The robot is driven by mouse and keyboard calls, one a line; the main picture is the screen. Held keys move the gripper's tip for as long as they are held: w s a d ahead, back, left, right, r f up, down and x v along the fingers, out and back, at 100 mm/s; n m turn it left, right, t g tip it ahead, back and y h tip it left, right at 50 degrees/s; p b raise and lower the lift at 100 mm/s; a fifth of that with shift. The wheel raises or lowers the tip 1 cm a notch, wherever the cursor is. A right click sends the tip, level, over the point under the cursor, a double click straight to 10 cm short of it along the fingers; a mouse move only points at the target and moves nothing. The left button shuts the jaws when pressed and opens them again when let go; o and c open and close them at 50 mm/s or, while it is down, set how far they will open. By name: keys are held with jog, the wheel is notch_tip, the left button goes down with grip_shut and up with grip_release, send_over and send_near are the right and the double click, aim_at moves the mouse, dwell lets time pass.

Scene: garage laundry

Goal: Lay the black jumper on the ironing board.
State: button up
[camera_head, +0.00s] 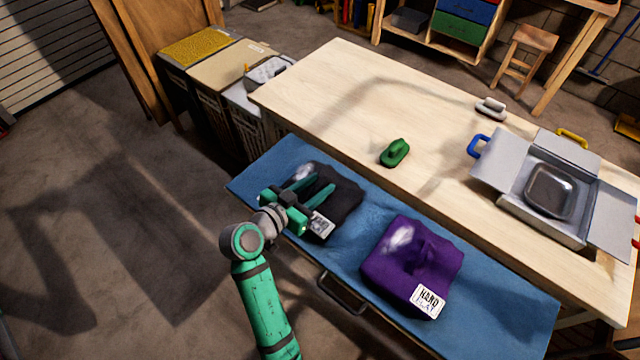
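The fingers hide part of the jumper. I cannot tell whether they touch the cloth. No cloth is seen pinched between them.
A purple folded garment (405,265) with a white tag lies right of the jumper on the board. The wooden table (350,95) behind holds a green iron-shaped object (395,152), a white one (491,108) and an open grey box (535,225). Lidded bins (225,80) stand at upper left.

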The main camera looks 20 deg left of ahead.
jog(key=v, duration=1)
jog(key=shift+s, duration=0.3)
jog(key=shift+r, duration=0.1)
